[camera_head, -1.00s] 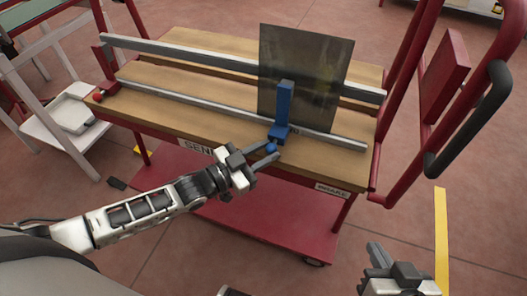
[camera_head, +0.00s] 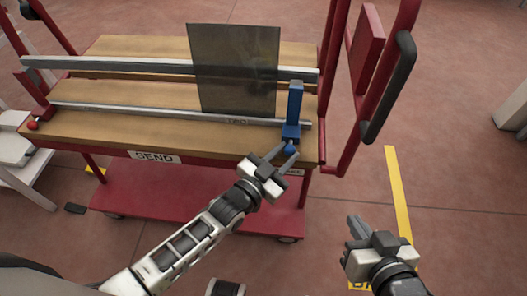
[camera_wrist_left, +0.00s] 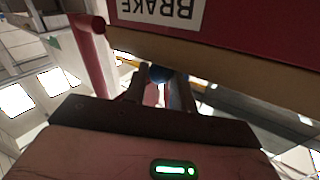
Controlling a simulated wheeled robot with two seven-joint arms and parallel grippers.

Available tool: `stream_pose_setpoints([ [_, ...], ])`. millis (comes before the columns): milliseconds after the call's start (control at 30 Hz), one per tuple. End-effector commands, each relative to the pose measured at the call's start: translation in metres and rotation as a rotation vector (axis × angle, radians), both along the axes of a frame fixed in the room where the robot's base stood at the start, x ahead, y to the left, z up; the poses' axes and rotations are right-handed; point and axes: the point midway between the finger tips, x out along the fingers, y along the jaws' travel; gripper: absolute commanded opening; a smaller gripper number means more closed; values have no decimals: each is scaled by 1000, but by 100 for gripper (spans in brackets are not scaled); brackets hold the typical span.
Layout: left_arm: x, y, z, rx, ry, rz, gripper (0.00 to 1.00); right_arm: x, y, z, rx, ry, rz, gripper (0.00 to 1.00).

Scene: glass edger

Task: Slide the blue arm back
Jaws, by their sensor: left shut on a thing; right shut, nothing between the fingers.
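The blue arm (camera_head: 295,105) stands upright on the front metal rail (camera_head: 180,113) of the cart, near the rail's right end. It is to the right of the dark glass pane (camera_head: 236,70), clear of it. My left gripper (camera_head: 283,153) is shut on the blue ball knob (camera_head: 290,150) at the arm's foot, at the table's front edge. The knob (camera_wrist_left: 160,74) also shows between the fingers in the left wrist view. My right gripper (camera_head: 357,230) is shut and empty, low on the right over the floor.
The red cart has a wooden top (camera_head: 110,125) and a back rail (camera_head: 120,65). Red uprights and a black-padded handle (camera_head: 388,90) stand at the right. A red knob (camera_head: 33,125) sits at the left end. The floor at right, with a yellow stripe (camera_head: 397,190), is open.

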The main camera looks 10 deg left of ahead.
Motion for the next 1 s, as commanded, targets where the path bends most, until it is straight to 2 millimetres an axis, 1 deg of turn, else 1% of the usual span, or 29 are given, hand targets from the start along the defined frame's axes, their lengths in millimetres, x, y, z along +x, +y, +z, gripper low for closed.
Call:
stream_pose_setpoints([
  [33,0,-8,-1,-2,1,-8,0,2,0,1,1,-7,1,0],
  [133,0,-16,0,-1,0,-17,0,5,1,5,2,-21,1,0],
  [233,0,-18,0,0,0,-21,0,6,1,8,2,-28,3,0],
  [467,0,-21,0,-1,0,-25,0,6,0,8,-4,-27,8,0],
  [500,0,-21,0,-1,0,-25,38,5,0,8,-4,-26,9,0],
  [533,0,-21,0,-1,0,-25,46,5,1,7,-4,-25,10,0],
  [567,0,-20,0,-1,0,-25,48,5,1,7,-3,-25,9,0],
  [833,0,-16,0,-1,0,-19,48,2,0,5,-6,-17,12,0],
  [1000,-5,-10,1,1,0,-21,48,1,0,10,-6,-13,12,0],
])
